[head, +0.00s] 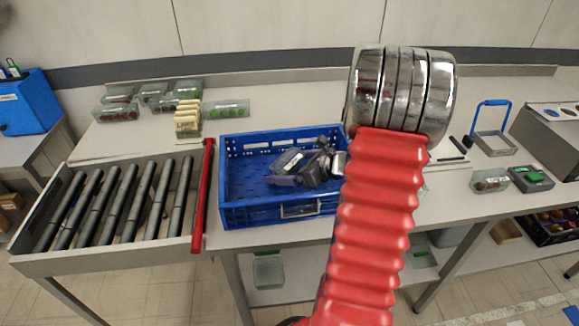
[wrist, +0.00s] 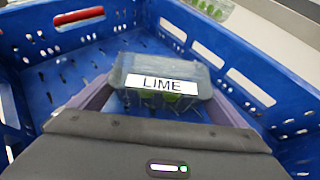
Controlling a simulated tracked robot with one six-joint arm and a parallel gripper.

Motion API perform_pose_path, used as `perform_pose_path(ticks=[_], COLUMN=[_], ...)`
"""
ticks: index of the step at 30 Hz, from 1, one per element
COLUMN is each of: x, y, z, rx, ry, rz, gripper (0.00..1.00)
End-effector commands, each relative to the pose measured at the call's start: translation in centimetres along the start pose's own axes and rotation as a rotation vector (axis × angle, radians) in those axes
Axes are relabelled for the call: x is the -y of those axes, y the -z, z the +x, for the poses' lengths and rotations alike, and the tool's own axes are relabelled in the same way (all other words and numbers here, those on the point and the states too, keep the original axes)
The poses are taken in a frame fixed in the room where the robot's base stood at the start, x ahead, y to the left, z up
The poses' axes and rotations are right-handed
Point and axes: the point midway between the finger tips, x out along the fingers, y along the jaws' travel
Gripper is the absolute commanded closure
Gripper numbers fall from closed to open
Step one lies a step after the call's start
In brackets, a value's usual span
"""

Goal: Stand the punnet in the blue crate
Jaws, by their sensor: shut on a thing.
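The punnet (wrist: 165,84) is a clear box with green limes and a white LIME label, between my two purple fingers in the wrist view. My gripper (head: 293,173) is shut on it, inside the walls of the blue crate (head: 238,215). The crate's perforated floor and walls surround the punnet in the wrist view (wrist: 225,75). The punnet looks roughly level. Whether its base touches the crate floor is hidden. No other item shows in the crate.
A roller conveyor (head: 120,205) with a red end bar (head: 203,195) adjoins the crate's left side. Several punnets (head: 118,113) and a stack of cream packs (head: 188,120) stand behind it.

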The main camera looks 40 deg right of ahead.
Motion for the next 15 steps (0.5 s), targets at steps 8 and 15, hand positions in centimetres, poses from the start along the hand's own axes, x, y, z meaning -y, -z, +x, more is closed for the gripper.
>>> perform_pose_path(ticks=[8,15], x=[-0.02,-0.04], y=[0.04,0.13], z=[0.06,0.13], rx=[0.000,0.000], ry=[-0.001,-0.001], rz=[0.000,-0.001], gripper=[0.26,0.00])
